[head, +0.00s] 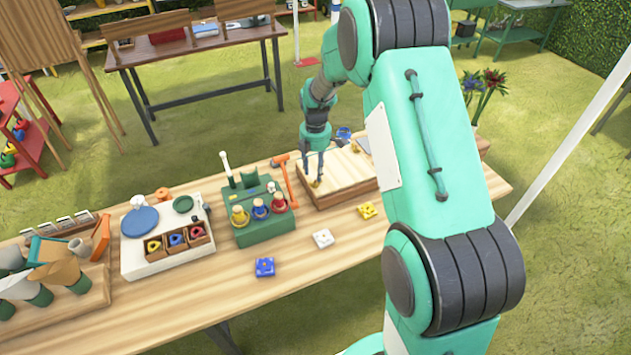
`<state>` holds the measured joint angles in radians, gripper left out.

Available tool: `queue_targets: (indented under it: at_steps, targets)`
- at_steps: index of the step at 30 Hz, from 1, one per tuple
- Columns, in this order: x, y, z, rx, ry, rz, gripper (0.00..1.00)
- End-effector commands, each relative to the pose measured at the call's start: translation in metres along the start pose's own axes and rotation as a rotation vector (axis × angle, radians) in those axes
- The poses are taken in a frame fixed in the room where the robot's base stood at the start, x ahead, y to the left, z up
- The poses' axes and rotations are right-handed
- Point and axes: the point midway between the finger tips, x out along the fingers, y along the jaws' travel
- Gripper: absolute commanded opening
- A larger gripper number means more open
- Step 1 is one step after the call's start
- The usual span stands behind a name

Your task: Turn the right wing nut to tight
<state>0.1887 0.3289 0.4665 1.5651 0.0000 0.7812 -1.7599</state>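My gripper (314,176) points down over the left part of a pale wooden board (347,174) on the table. Its two dark fingers are apart. A small gold piece (316,183), which looks like a wing nut, is at the fingertips. I cannot tell whether the fingers press on it or only stand around it. Its marks and turn position are too small to read. My arm covers the right end of the board, so another wing nut there could be hidden.
A green holder (262,230) with coloured bottle-like pieces and an orange-handled hammer (285,180) stand left of the board. Yellow (367,210), white (323,238) and blue (265,267) square pieces lie in front. A blue object (343,134) is behind. The front table edge is mostly clear.

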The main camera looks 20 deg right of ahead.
Motion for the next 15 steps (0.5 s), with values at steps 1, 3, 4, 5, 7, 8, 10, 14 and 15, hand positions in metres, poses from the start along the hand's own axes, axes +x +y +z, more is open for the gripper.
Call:
queue_targets:
  at_steps: [1, 3, 4, 5, 7, 8, 10, 14, 15]
  targets:
    - [0.01, 0.0, 0.0, 0.0, 0.0, -0.002, 0.37]
    - [0.021, -0.001, 0.0, 0.0, 0.0, -0.003, 0.37]
    - [0.025, 0.0, 0.0, 0.0, 0.0, -0.002, 0.37]
    - [0.029, 0.0, 0.0, 0.0, 0.0, -0.001, 0.37]
    - [0.037, 0.0, 0.0, 0.0, 0.0, -0.001, 0.37]
    - [0.04, 0.0, 0.0, 0.0, 0.0, -0.001, 0.37]
    - [0.046, 0.0, 0.0, 0.0, 0.0, -0.001, 0.37]
    - [0.053, 0.0, 0.0, 0.0, 0.0, 0.0, 0.37]
    - [0.054, 0.0, 0.0, 0.0, 0.0, 0.0, 0.37]
